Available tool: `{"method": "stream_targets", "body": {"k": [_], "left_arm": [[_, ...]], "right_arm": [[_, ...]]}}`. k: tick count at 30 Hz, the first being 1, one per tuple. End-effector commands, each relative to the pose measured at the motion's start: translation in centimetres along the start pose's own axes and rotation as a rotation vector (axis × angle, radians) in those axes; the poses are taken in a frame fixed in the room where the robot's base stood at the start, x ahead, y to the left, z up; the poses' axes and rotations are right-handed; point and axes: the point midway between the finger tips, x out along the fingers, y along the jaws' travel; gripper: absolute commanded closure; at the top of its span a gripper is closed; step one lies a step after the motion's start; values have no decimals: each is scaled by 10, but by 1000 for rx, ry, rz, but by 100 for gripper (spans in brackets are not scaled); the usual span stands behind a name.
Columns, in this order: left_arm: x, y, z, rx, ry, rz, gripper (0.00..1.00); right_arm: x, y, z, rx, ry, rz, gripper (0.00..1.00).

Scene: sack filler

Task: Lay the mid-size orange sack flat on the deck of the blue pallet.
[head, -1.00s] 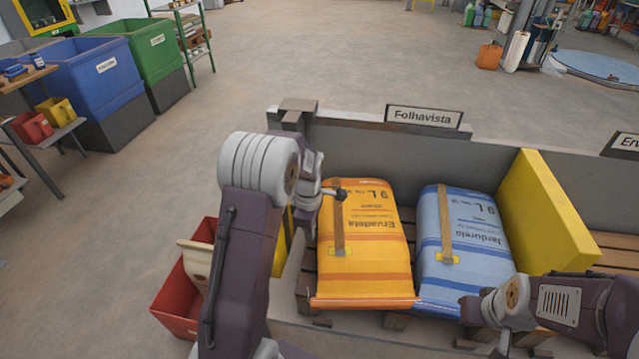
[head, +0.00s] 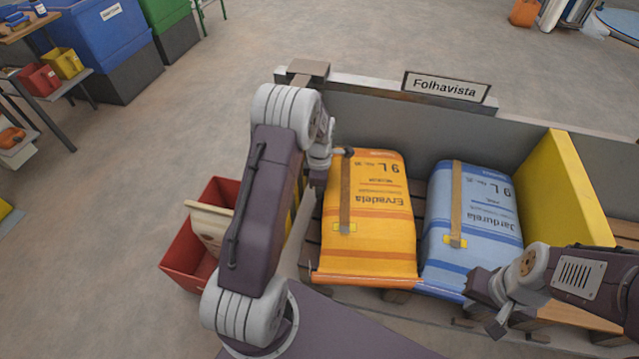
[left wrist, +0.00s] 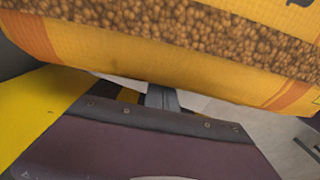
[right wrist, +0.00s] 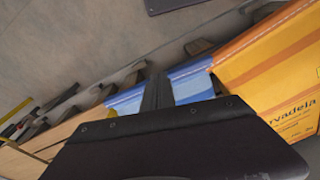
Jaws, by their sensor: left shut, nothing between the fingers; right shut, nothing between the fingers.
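The orange sack (head: 382,255), marked Ervadela and 9 L, lies on wooden slats in the bay under the Folhavista sign. A tan strip and yellow tag run along its left part. My left gripper (head: 343,153) is shut and empty at the sack's far left corner. In the left wrist view, the orange sack (left wrist: 150,55) with its band of brown granules hangs over the fingers (left wrist: 162,97). My right gripper (head: 490,315) is shut and empty by the near right corner of the blue sack; its fingers (right wrist: 156,92) show in the right wrist view. I see no blue pallet.
A blue sack (head: 480,215), marked Jardurela, lies right beside the orange one. A yellow divider (head: 565,190) stands to its right and a grey wall (head: 400,125) behind. A red bin (head: 180,255) stands left of the bay. Open floor (head: 200,110) lies beyond.

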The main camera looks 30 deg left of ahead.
Motion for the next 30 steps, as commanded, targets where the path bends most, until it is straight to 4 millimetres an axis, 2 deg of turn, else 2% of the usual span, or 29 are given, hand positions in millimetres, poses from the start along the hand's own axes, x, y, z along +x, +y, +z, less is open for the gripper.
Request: {"method": "stream_targets", "body": {"k": [1,6,16,24,30], "left_arm": [[8,0,0,0,0,-1,100],[17,0,0,0,0,0,100],[17,0,1,1,0,1,100],[15,0,45,4,0,0,100],[17,0,54,0,0,0,100]], "right_arm": [[3,0,0,0,0,0,100],[4,0,0,0,0,0,100],[3,0,0,0,1,0,100],[-16,0,-2,-1,1,0,100],[-17,0,-2,-1,1,0,100]]}}
